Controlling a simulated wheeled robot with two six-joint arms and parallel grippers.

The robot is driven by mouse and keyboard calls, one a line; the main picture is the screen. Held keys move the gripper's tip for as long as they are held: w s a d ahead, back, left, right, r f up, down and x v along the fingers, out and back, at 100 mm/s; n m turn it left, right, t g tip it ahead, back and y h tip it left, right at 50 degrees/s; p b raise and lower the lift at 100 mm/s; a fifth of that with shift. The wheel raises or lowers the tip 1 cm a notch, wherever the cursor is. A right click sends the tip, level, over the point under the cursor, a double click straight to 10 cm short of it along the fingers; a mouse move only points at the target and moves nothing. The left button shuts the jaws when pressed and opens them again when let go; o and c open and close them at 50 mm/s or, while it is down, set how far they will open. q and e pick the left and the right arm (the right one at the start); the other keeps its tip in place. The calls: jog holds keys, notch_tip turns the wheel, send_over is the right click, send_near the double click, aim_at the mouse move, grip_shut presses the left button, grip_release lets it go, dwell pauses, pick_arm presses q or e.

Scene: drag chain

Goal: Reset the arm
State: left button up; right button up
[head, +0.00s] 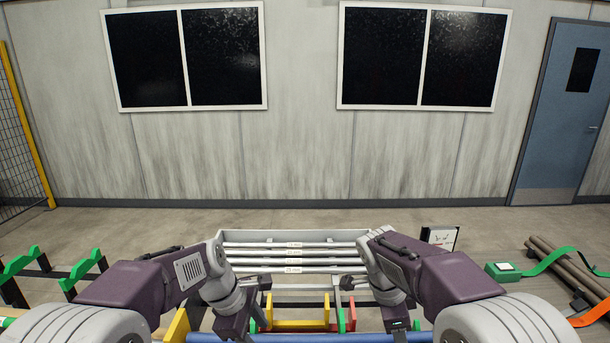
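My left arm comes in from the left and bends down at the wrist. Its gripper (235,322) hangs low at the left of the middle, near the bottom edge. My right arm mirrors it, with its gripper (398,326) low at the right of the middle. The fingers of both are too hidden or cut off to show whether they are open or shut. I see nothing clearly held in either.
A pale rack (225,236) with several labelled rods stands between my arms. Below it are yellow, red and green parts (298,324) and a blue bar (300,338). Green brackets (84,273) stand left. Brown rods (568,262) and a green strap (548,262) lie right.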

pick_arm(q)
jog(key=s+a+f+m+y+p, duration=0.1)
jog(key=s+a+f+m, duration=0.2)
jog(key=s+m, duration=0.4)
jog(key=s+a+f+m+y, duration=0.2)
jog(key=s+a+f+m, duration=0.2)
jog(key=s+m, duration=0.3)
jog(key=shift+s+a+f+m+g+p, duration=0.25)
jog(key=shift+a+f+m+g+p, duration=0.15)
jog(key=shift+m, duration=0.7)
pick_arm(e)
jog(key=s+a+f+n+y, duration=0.1)
jog(key=s+f+n+y, duration=0.1)
jog(key=s+f+n, duration=0.2)
jog(key=s+a+f+n+y, duration=0.1)
jog(key=s+f+n, duration=0.4)
jog(key=s+n, duration=0.5)
jog(key=n, duration=0.4)
jog(key=shift+a+n+y, duration=0.3)
jog(key=shift+a+y, duration=0.05)
jog(key=shift+y, duration=0.05)
